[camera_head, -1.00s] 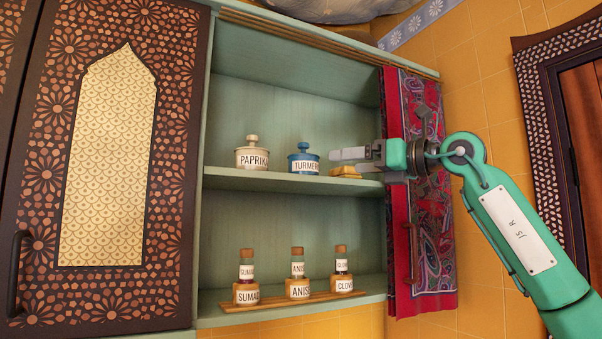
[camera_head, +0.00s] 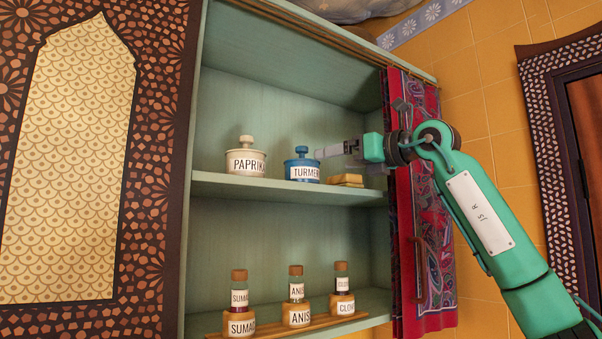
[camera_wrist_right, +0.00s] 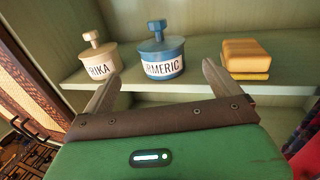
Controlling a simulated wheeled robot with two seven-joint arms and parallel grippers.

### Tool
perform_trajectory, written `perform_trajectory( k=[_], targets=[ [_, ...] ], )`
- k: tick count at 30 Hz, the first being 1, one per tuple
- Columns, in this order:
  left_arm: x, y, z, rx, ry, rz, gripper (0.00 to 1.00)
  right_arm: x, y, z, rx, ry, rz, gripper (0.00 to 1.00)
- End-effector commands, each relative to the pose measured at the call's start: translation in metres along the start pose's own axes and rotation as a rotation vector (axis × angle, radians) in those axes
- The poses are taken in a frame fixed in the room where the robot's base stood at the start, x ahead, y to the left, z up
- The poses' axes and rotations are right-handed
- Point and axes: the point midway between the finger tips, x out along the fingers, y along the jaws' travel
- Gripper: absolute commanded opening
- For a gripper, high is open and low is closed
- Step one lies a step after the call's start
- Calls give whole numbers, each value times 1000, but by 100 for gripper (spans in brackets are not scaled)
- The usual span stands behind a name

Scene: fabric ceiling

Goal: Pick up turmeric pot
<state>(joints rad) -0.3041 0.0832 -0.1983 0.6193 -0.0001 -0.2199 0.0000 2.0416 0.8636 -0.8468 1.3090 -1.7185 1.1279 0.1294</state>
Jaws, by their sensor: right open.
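The blue turmeric pot (camera_head: 302,167), with a knobbed lid and a white label, stands upright on the upper shelf (camera_head: 270,188). In the right wrist view the turmeric pot (camera_wrist_right: 161,58) shows ahead, between the lines of the two fingers. My right gripper (camera_head: 322,152) reaches in from the right with its fingertips close to the pot's right side. In the right wrist view my right gripper (camera_wrist_right: 160,82) is open with nothing between its fingers. I cannot tell whether a fingertip touches the pot. My left gripper is not in view.
A cream paprika pot (camera_head: 246,158) stands left of the turmeric pot. A yellow block-like stack (camera_head: 346,180) lies to its right. Several labelled jars, such as anise (camera_head: 296,300), stand on the lower shelf. A red patterned cloth (camera_head: 432,270) hangs at the cabinet's right edge.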

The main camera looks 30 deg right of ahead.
Motion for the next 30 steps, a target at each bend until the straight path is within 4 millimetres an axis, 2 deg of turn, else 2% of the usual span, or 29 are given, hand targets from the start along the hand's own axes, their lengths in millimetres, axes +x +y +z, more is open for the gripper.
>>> perform_trajectory(
  k=[1,3,7,11,15,17,24,30],
  targets=[
    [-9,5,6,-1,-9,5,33,12,0,3,0,4,1,95],
    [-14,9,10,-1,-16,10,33,23,0,3,1,3,0,95],
    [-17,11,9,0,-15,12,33,36,0,1,0,1,1,95],
    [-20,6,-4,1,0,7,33,42,0,0,0,1,1,95],
    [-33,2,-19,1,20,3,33,54,-2,2,0,2,1,95],
    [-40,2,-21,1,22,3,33,62,-2,1,0,4,0,95],
    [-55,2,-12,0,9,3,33,87,-3,-2,1,2,0,95],
    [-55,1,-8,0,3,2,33,91,-4,-4,1,0,0,95]
  ],
)
